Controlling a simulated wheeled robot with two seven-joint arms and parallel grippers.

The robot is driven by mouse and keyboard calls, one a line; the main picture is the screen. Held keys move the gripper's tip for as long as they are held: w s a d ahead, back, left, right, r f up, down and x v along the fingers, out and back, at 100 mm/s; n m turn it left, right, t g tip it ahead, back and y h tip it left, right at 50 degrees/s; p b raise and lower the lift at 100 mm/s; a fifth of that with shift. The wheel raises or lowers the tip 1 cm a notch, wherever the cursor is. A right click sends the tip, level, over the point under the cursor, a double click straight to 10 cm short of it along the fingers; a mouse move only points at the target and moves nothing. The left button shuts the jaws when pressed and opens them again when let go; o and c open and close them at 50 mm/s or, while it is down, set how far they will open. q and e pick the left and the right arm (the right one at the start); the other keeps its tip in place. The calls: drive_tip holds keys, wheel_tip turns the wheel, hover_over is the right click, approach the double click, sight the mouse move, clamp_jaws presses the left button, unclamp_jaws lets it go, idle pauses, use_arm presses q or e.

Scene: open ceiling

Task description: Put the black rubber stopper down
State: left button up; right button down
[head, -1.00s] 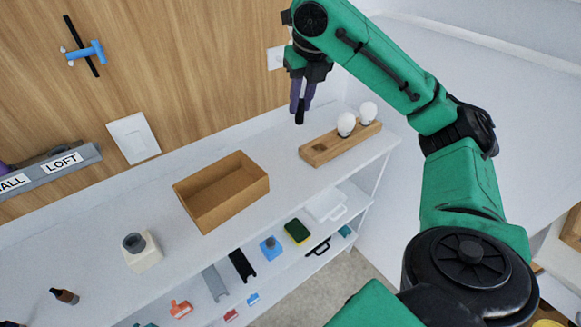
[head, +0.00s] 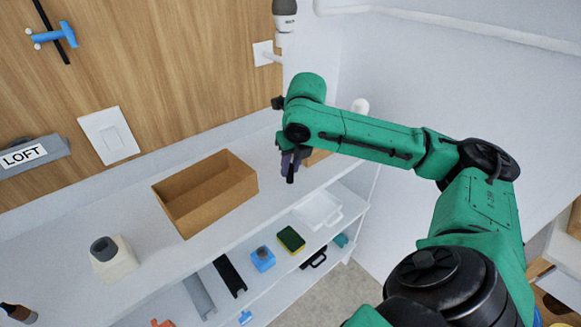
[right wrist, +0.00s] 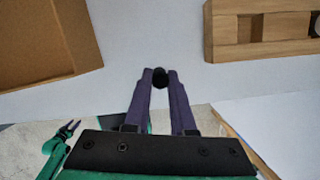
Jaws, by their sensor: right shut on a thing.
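The black rubber stopper (right wrist: 160,78) is between the fingertips of my right gripper (right wrist: 161,82) in the right wrist view. My right gripper also shows in the head view (head: 291,166), shut on the stopper, with its fingers pointing down near the front edge of the white shelf top (head: 262,140). In the head view the stopper (head: 290,179) is a small dark piece below the fingers. I cannot tell whether it touches the shelf.
An open cardboard box (head: 205,205) stands left of the gripper. A wooden block holder with a white bulb (head: 360,106) is to the right, partly hidden by my arm. Lower shelves hold a sponge (head: 291,239) and other items.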

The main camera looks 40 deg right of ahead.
drive_tip(key=shift+f, duration=0.1)
drive_tip(key=c, duration=0.8)
unclamp_jaws()
drive_tip(key=shift+o, duration=0.2)
drive_tip(key=p+v, duration=0.2)
drive_tip(key=v, duration=1)
